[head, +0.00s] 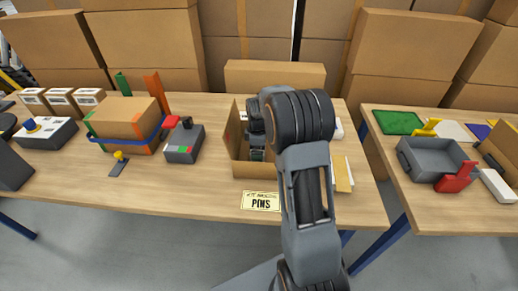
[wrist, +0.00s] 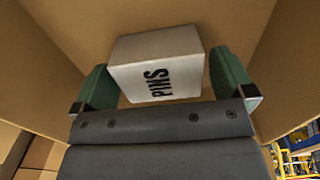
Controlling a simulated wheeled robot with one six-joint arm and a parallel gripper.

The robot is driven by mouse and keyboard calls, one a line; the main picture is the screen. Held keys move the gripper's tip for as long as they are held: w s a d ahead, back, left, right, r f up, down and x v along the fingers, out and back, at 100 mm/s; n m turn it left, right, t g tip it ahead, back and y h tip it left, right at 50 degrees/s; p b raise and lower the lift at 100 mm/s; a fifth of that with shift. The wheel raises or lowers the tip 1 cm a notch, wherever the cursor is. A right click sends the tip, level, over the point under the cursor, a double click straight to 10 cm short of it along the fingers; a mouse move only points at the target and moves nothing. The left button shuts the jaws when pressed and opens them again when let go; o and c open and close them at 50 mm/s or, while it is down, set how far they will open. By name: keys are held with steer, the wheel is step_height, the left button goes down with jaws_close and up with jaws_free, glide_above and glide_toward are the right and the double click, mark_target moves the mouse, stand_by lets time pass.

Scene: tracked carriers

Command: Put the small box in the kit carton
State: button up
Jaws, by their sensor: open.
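The small white box (wrist: 155,65), marked PINS, lies inside the kit carton in the wrist view. My gripper (wrist: 160,85) is open, with one green-padded finger on each side of the box and a gap visible beside it. The open kit carton (head: 239,145) stands on the table in the head view, and its brown walls (wrist: 50,60) surround the box in the wrist view. My arm reaches down into the carton and hides its right part and the box in the head view.
A PINS label (head: 261,201) lies at the table's front edge before the carton. A strapped brown box (head: 125,118) and a grey device (head: 184,142) stand to the left. A second table with a grey tray (head: 436,157) is to the right, across a gap.

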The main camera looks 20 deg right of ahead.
step_height(320, 180, up, 12)
steer(key=s+a+m+t, duration=0.1)
steer(key=s+a+m, duration=0.4)
steer(key=s, duration=0.6)
steer(key=s+a+m+t, duration=0.2)
steer(key=s+a+m, duration=0.3)
steer(key=s, duration=0.6)
steer(key=shift+a+m+p, duration=0.3)
steer(key=shift+m, duration=0.7)
steer(key=shift+r, duration=0.1)
